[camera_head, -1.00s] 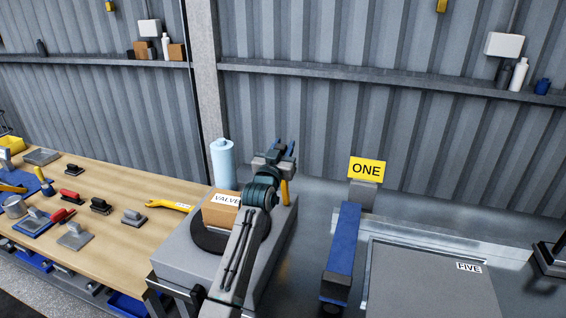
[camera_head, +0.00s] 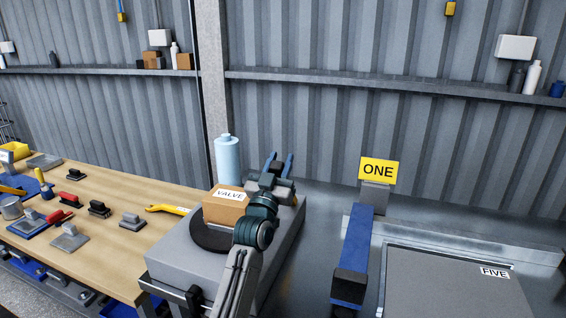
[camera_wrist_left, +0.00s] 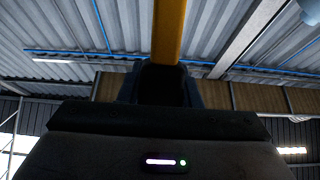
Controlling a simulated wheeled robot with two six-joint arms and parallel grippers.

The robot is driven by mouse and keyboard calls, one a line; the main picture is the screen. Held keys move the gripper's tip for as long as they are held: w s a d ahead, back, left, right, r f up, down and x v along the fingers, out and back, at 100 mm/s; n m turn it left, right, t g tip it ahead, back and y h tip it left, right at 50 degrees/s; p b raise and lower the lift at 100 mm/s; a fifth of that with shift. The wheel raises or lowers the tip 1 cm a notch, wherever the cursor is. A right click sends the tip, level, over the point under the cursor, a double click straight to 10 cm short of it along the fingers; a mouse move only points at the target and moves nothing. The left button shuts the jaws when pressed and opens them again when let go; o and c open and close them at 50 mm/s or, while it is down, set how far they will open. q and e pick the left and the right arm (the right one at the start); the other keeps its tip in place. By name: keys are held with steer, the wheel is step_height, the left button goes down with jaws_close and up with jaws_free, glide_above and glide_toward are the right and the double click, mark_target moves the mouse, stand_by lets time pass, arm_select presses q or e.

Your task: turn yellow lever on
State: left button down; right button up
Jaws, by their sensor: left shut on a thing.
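The yellow lever (camera_wrist_left: 169,30) rises between the fingers of my left gripper in the left wrist view. In the head view only a small yellow bit (camera_head: 295,201) shows beside the gripper; the rest is hidden. My left gripper (camera_head: 279,160) is at the far right of a cardboard-coloured box labelled VALVE (camera_head: 226,205), with its blue fingers pointing up and away. It is shut on the lever. The box stands on a dark round disc on a grey housing (camera_head: 180,255). My right gripper is not in view.
A light blue bottle (camera_head: 228,160) stands close behind the box. A wooden bench (camera_head: 100,235) with several hand tools lies to the left.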

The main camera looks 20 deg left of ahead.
mark_target(277, 175)
arm_select(q)
steer(key=v, duration=0.1)
steer(key=b+v, duration=0.1)
steer(key=v, duration=0.1)
steer(key=shift+f, duration=0.45)
steer(key=shift+b+v, duration=0.3)
steer(key=shift+v, duration=0.5)
steer(key=shift+f, duration=0.25)
